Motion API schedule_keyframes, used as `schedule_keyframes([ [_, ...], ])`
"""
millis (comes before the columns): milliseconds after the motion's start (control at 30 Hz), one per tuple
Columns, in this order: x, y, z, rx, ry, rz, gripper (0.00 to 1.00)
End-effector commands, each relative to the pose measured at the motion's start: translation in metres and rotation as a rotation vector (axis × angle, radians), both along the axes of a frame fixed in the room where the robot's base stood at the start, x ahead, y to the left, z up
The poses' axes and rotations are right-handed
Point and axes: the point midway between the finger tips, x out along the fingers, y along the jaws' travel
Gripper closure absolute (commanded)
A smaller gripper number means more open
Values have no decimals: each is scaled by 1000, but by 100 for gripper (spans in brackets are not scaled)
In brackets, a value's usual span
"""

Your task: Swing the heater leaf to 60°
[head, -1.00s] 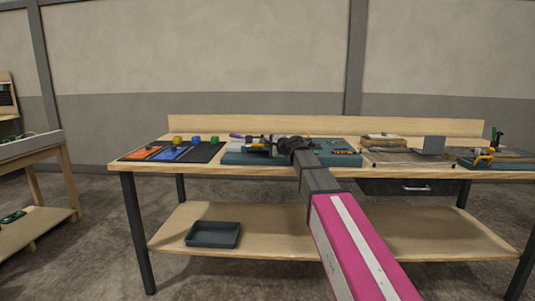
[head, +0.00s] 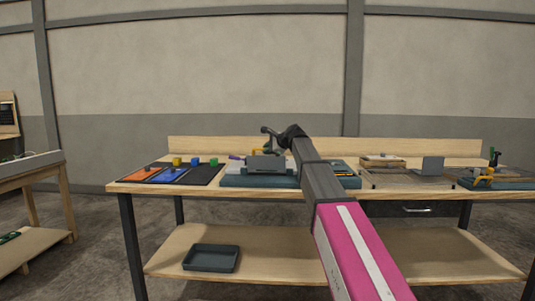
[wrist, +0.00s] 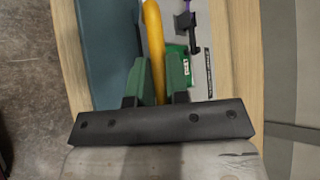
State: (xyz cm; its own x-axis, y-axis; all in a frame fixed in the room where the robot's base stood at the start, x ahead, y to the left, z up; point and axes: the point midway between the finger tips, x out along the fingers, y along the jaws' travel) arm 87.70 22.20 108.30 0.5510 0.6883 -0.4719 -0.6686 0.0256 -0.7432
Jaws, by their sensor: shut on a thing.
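The heater leaf, a grey plate (head: 266,164), stands raised on the teal fixture (head: 232,181) in the head view. My gripper (head: 268,136) is just above its top edge. In the wrist view my gripper's green fingertips (wrist: 158,80) are shut on a yellow-orange handle (wrist: 153,35). The handle runs away from between them. The teal fixture also shows at the left of the wrist view (wrist: 108,50). The leaf's hinge is hidden, and I cannot read its exact angle.
A dark mat (head: 205,176) with coloured blocks lies to the left. Another grey plate (head: 432,166) stands to the right. A grey tray (head: 211,258) sits on the lower shelf. A green labelled part (wrist: 180,65) and a black part (wrist: 188,30) show in the wrist view.

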Motion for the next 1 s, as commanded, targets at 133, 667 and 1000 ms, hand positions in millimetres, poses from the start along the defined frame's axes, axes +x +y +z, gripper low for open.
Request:
schedule_keyframes([
  [133,2,0,1,-1,-3,1,100],
  [667,2,0,1,-1,-4,0,59],
  [1000,-6,-9,7,0,-3,0,59],
])
